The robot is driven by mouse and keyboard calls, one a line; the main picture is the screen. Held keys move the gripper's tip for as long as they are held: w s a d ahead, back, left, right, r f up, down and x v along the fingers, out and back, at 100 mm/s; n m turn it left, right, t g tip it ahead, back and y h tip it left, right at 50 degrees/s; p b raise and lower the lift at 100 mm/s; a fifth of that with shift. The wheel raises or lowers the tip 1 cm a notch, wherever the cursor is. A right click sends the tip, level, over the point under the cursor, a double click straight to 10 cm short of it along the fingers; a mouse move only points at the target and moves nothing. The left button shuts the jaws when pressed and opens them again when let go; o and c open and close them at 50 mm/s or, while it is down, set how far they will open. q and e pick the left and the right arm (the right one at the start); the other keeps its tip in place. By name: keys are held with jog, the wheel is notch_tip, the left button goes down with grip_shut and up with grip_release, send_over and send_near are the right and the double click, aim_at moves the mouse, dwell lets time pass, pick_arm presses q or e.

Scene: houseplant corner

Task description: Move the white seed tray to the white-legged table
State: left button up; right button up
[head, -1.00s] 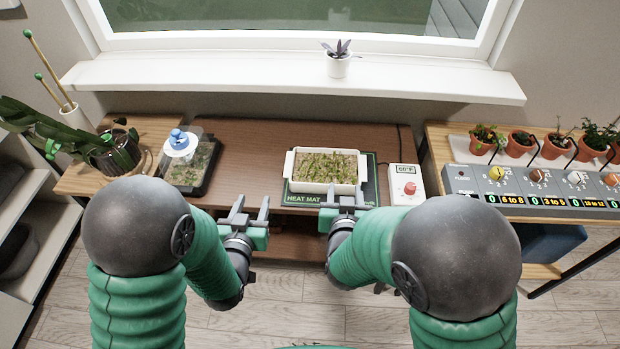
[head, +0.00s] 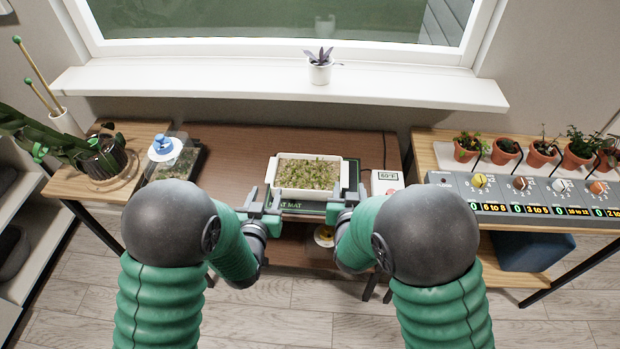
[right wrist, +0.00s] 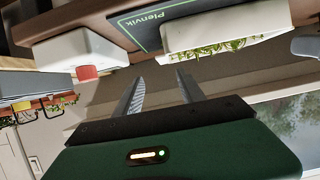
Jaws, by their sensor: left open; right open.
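The white seed tray (head: 306,193), full of small green seedlings, sits on the dark heat mat (head: 353,176) on the brown table. In the head view my left gripper (head: 264,196) is open and empty at the tray's front left corner. My right gripper (head: 351,193) is open at its front right corner. Whether either touches the tray I cannot tell. In the right wrist view the right fingers (right wrist: 158,90) are apart with nothing between them, and the tray's white wall (right wrist: 235,30) is close beyond them. No table with white legs can be made out.
A white thermostat box (head: 388,182) stands just right of the mat. A clear-lidded propagator (head: 178,160) is on the left. The right table holds a grey control panel (head: 540,195) and several potted plants. A small white pot (head: 320,72) stands on the windowsill.

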aim_at(270, 173)
pick_arm(q)
jog(key=x, duration=0.6)
jog(key=a+x, duration=0.1)
jog(key=x, duration=0.3)
jog(key=shift+w+a+f, duration=0.1)
jog(key=shift+w, duration=0.05)
pick_arm(e)
jog(key=x, duration=0.6)
jog(key=a+x, duration=0.1)
jog(key=x, duration=0.3)
jog(key=shift+w, duration=0.15)
pick_arm(q)
jog(key=shift+w+d, duration=0.2)
jog(key=shift+d, duration=0.1)
pick_arm(e)
jog(key=shift+w+d+f, duration=0.1)
jog(key=shift+w+d, duration=0.1)
jog(key=shift+d, duration=0.1)
pick_arm(q)
jog(key=shift+a, duration=0.1)
pick_arm(e)
jog(key=shift+a, duration=0.1)
